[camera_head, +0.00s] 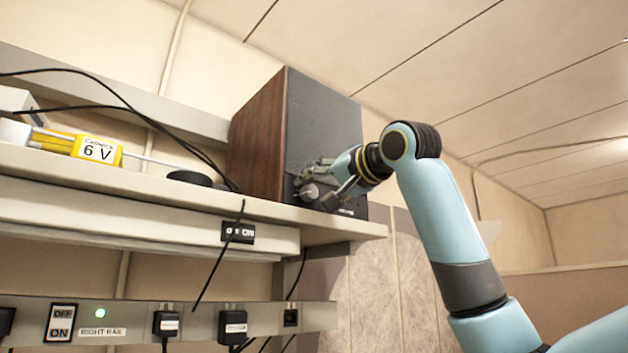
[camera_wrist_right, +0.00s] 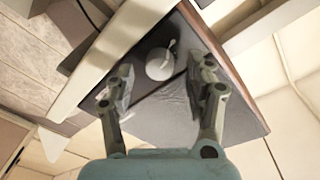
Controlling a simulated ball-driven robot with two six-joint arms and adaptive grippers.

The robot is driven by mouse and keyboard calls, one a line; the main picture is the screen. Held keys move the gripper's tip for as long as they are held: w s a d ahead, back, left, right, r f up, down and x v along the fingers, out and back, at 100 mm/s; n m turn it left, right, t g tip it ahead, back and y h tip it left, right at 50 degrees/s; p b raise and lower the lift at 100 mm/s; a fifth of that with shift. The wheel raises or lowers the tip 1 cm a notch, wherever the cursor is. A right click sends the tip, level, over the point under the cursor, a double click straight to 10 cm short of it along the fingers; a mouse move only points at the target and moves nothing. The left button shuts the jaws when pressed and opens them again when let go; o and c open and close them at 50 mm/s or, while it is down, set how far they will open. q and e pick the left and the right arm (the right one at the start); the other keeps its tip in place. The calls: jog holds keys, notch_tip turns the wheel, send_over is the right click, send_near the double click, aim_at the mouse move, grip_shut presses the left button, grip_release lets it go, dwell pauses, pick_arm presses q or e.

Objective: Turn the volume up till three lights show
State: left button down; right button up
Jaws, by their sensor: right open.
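A speaker (camera_head: 322,115) with a dark front and brown wooden sides stands on the shelf; it also shows in the right wrist view (camera_wrist_right: 168,118). A round pale knob (camera_wrist_right: 159,64) with a light pointer mark sits low on its front. My right gripper (camera_head: 318,188) is at the lower front of the speaker. In the right wrist view its open fingers (camera_wrist_right: 160,78) stand on either side of the knob's line, with a gap to it visible. The gripper covers part of the speaker front in the head view. I cannot make out any volume lights. My left gripper is not in view.
The shelf (camera_head: 210,203) holds a yellow 6 V battery (camera_head: 97,150), black cables and a dark round object (camera_head: 190,178). Below is a power rail (camera_head: 135,329) with plugs and a green light (camera_head: 100,313). The space right of the speaker is free apart from my arm.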

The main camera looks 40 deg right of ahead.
jog(key=shift+w, duration=0.9)
grip_shut()
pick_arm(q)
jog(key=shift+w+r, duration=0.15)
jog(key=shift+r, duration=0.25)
pick_arm(e)
jog(key=shift+m, duration=0.4)
jog(key=m+b, duration=0.1)
jog(key=m, duration=0.2)
jog(key=shift+m, duration=0.3)
jog(key=m+b, duration=0.1)
jog(key=m, duration=0.2)
jog(key=shift+g+b, duration=0.3)
jog(key=m+b, duration=0.2)
jog(key=m, duration=0.2)
jog(key=shift+m+y, duration=0.3)
pick_arm(q)
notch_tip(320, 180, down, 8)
jog(key=b, duration=0.3)
pick_arm(e)
jog(key=m, duration=0.4)
jog(key=shift+d+y, duration=0.1)
jog(key=shift+y, duration=0.2)
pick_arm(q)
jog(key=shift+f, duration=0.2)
